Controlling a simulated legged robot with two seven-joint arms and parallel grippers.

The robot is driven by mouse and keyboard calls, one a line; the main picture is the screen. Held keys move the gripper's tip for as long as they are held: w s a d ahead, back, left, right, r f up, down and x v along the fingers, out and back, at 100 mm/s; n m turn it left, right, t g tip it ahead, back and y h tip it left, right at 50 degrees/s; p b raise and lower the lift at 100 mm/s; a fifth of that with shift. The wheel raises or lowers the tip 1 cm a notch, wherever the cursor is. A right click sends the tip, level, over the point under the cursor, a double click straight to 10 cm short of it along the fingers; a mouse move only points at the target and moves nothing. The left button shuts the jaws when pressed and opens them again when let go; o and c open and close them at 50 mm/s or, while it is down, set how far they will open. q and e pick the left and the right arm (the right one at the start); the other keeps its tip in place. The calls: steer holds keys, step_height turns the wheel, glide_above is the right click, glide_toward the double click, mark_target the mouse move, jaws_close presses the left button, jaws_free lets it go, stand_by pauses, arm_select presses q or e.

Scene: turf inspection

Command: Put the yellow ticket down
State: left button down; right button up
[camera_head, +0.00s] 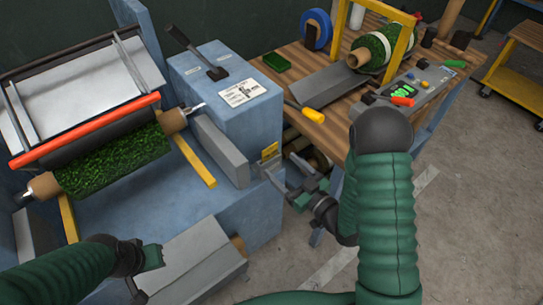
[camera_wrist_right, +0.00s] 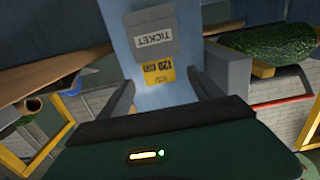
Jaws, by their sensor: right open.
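The yellow ticket (camera_head: 270,150) is at the right side of the blue machine, sticking out of the top edge of a small grey holder (camera_wrist_right: 157,43). In the right wrist view the holder reads TICKET upside down, and the ticket (camera_wrist_right: 158,73) shows printed digits. My right gripper (camera_head: 277,178) is open in front of the holder. Its two fingers stand apart on either side of the ticket in the wrist view, with no visible contact. My left gripper (camera_head: 150,260) is at the lower left over the machine's front; its jaws are unclear.
The blue machine (camera_head: 225,110) carries a turf roller (camera_head: 110,162), a red bar (camera_head: 90,130) and a lever (camera_head: 195,50). A wooden bench (camera_head: 330,130) at the right holds a yellow-handled tool (camera_head: 308,113), a yellow frame and a meter (camera_head: 415,85). Concrete floor (camera_head: 460,210) is open at the right.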

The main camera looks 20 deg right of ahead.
steer(key=s+d+f+g+h+p, duration=0.1)
steer(key=d+f+g+h+p, duration=0.1)
steer(key=d+f+g+h, duration=0.25)
steer(key=s+a+r+m+g, duration=0.2)
steer(key=s+g, duration=0.2)
steer(key=s, duration=0.3)
steer(key=s+a+r+m+g+h, duration=0.1)
steer(key=s+a+m+g, duration=0.1)
steer(key=s+g, duration=0.3)
steer(key=shift+s+r, duration=0.35)
steer(key=shift+s, duration=0.55)
steer(key=shift+g+h, duration=0.25)
steer(key=p+v, duration=0.4)
steer(key=shift+w+a+r, duration=0.15)
steer(key=shift+w+r, duration=0.2)
steer(key=shift+r, duration=0.05)
